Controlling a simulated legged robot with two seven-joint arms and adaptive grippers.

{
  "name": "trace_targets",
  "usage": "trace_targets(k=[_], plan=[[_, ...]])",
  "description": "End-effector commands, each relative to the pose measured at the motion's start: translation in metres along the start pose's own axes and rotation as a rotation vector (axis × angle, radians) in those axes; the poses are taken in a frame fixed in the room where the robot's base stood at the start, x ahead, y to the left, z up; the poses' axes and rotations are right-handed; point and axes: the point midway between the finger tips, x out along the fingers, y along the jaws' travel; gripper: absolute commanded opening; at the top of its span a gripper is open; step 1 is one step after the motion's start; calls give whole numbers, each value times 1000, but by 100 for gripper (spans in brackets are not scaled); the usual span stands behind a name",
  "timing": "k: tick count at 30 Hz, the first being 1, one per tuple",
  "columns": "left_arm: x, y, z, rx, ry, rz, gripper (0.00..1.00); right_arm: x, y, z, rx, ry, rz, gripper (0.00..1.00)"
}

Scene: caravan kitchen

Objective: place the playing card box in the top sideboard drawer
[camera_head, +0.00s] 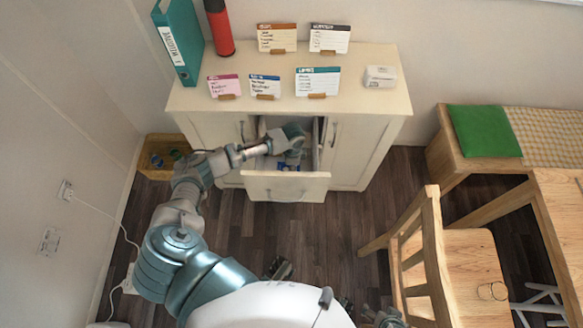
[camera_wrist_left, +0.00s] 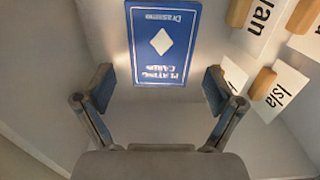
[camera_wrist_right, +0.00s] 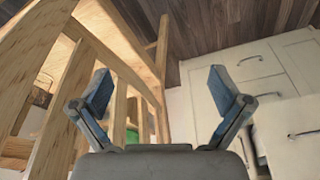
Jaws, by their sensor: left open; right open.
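The top sideboard drawer (camera_head: 286,186) is pulled open under the sideboard's top. My left gripper (camera_head: 290,160) reaches down into it. In the left wrist view, the blue playing card box (camera_wrist_left: 163,42) with a white diamond lies flat on a pale surface, seemingly the drawer floor. The left gripper's open fingers (camera_wrist_left: 158,90) are to either side of and short of the box, not touching it. My right gripper (camera_wrist_right: 161,92) is open and empty, near the wooden chair.
White name cards (camera_wrist_left: 285,92) with wooden holders lie right of the box in the left wrist view. The sideboard top (camera_head: 350,95) holds several cards, a binder (camera_head: 180,42), a red bottle (camera_head: 219,28) and a small white item (camera_head: 380,76). A wooden chair (camera_head: 436,255) stands right.

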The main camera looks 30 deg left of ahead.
Motion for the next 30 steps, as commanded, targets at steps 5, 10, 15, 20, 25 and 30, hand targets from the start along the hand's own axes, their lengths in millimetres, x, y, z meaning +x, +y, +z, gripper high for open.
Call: trace_targets(k=[5, 10, 15, 20, 25, 30], plan=[[-47, -3, 2, 0, 7, -3, 93, 16, -1, 12, 2, -75, 5, 100], [-81, -3, 2, -1, 5, -3, 93, 47, -2, 14, 0, -78, 3, 100], [-99, -1, 0, -1, 2, -1, 93, 64, -1, 18, -1, -79, 0, 100], [-104, 0, -1, 0, 0, -1, 93, 69, 0, 20, -1, -80, -3, 100], [-102, -1, 0, -1, 2, 0, 93, 68, -1, 19, -1, -80, 1, 100], [-102, -2, 2, -2, 3, 1, 93, 69, -2, 18, -1, -80, 1, 100]])
